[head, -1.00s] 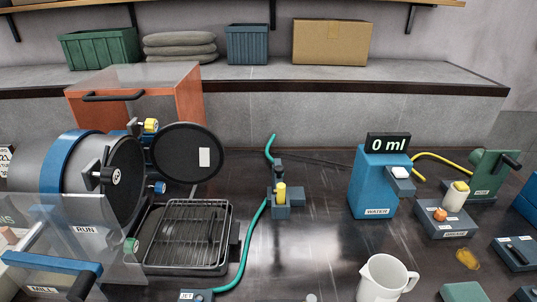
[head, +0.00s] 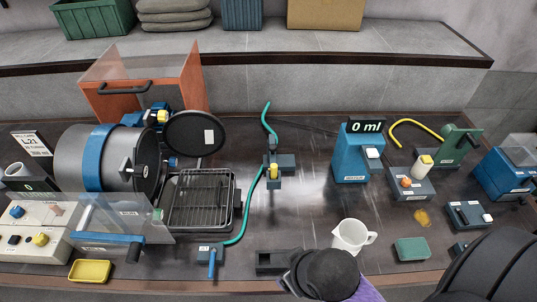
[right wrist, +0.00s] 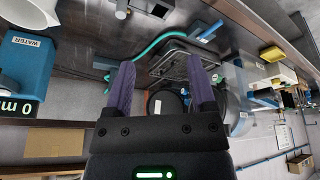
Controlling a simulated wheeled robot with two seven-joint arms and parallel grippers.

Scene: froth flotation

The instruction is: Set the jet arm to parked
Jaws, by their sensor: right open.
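The jet block (head: 210,252) is a small dark box labelled JET, with a blue lever (head: 212,264) pointing toward the front edge, in the head view. A teal hose (head: 252,205) runs from it to a dark stand with a yellow-topped part (head: 273,171). Whether this stand is the jet arm, I cannot tell. My right gripper shows at the bottom of the head view, right of the jet block, its fingers mostly hidden by its dark wrist. In the right wrist view its purple fingers (right wrist: 160,60) are apart, with nothing between them. My left gripper is not in view.
A wire-rack tray (head: 199,226) and the drum mill (head: 100,165) stand left of the hose. A dark empty holder (head: 278,262) and a white jug (head: 350,236) are close to my right gripper. The blue water dispenser (head: 352,160) stands behind. The counter between hose and dispenser is clear.

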